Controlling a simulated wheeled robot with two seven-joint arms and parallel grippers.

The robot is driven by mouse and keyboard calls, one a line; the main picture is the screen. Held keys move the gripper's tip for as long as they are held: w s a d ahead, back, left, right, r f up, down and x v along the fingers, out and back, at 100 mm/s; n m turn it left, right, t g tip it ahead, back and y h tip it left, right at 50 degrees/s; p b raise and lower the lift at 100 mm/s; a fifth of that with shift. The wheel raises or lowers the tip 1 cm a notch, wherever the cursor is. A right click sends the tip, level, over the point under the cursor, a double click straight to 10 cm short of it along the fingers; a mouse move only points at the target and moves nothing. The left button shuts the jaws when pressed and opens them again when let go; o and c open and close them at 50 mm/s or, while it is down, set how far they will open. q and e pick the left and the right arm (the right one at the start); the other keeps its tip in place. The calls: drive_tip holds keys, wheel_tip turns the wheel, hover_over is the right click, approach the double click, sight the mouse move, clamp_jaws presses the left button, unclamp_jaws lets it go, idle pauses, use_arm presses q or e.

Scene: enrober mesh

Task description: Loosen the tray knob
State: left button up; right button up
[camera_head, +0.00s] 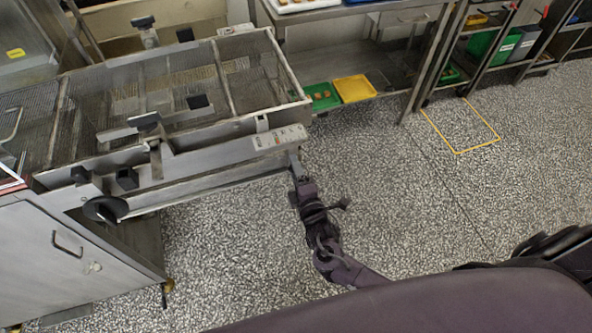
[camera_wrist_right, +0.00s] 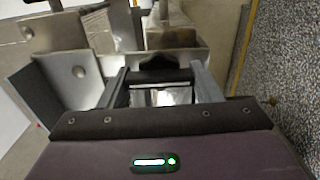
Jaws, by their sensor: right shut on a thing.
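My right gripper (camera_head: 295,160) reaches up to the near right corner of the steel enrober (camera_head: 190,178), below its small control panel (camera_head: 280,138). In the right wrist view my right gripper (camera_wrist_right: 163,76) has its two fingers on either side of a dark knob (camera_wrist_right: 160,64) at the machine, and it is shut on it. This looks like the tray knob; the gripper hides it in the head view. My left gripper is not in view.
The wire mesh belt (camera_head: 180,85) runs along the enrober's top. Other black knobs, including a large round one (camera_head: 105,209), sit on its near side. A yellow tray (camera_head: 354,88) and a green tray (camera_head: 322,96) lie on a low shelf behind. The speckled floor (camera_head: 400,190) at right is clear.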

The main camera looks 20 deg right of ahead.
drive_tip(key=o, duration=1)
drive_tip(key=shift+c, duration=0.2)
drive_tip(key=s, duration=0.7)
drive_tip(key=shift+s+b, duration=0.3)
drive_tip(key=shift+s, duration=0.1)
drive_tip(key=shift+d, duration=0.15)
